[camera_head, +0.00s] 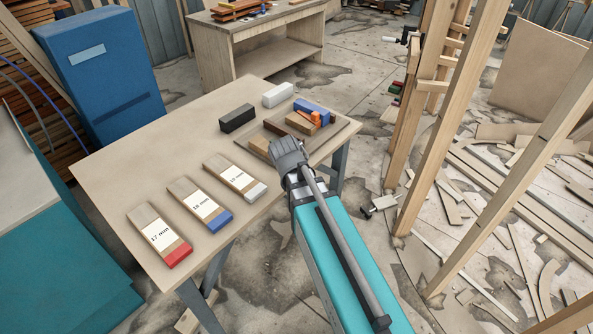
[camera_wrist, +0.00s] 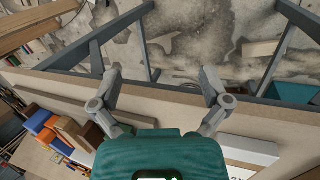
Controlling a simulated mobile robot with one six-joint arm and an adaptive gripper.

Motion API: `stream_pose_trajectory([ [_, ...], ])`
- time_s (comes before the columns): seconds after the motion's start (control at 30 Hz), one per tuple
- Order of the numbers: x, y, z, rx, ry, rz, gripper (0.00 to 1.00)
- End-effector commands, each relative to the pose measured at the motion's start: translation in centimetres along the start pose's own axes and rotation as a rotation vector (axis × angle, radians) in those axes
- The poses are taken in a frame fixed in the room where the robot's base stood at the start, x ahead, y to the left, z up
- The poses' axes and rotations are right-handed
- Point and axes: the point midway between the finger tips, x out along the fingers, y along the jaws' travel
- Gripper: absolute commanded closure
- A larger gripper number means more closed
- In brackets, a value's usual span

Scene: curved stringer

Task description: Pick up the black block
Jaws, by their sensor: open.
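The black block (camera_head: 237,118) lies on the wooden table (camera_head: 125,165), left of a low tray in the head view. It is a dark rectangular block, with bare table around it. I cannot make it out in the wrist view. My gripper (camera_wrist: 160,73) is open in the wrist view, its two fingers wide apart with nothing between them. It is over the table's near edge, with floor showing beyond. In the head view my grey wrist covers part of the tray's near corner, and the fingers are not clear. My gripper is apart from the black block.
A white block (camera_head: 277,95) lies behind the black block. The tray (camera_head: 337,138) holds blue, orange and brown pieces. Several labelled wooden strips with coloured ends, including a red-ended strip (camera_head: 160,235), lie at the front left. A blue cabinet (camera_head: 100,65) stands behind the table.

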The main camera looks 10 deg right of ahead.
Motion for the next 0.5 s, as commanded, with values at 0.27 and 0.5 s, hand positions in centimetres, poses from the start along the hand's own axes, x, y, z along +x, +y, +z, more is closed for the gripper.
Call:
stream_pose_trajectory([
  [0.27,2.5,-3.8,3.7,0.423,0.001,-0.247,0.03],
  [0.5,2.8,-4.7,4.6,0.559,-0.013,-0.328,0.03],
])
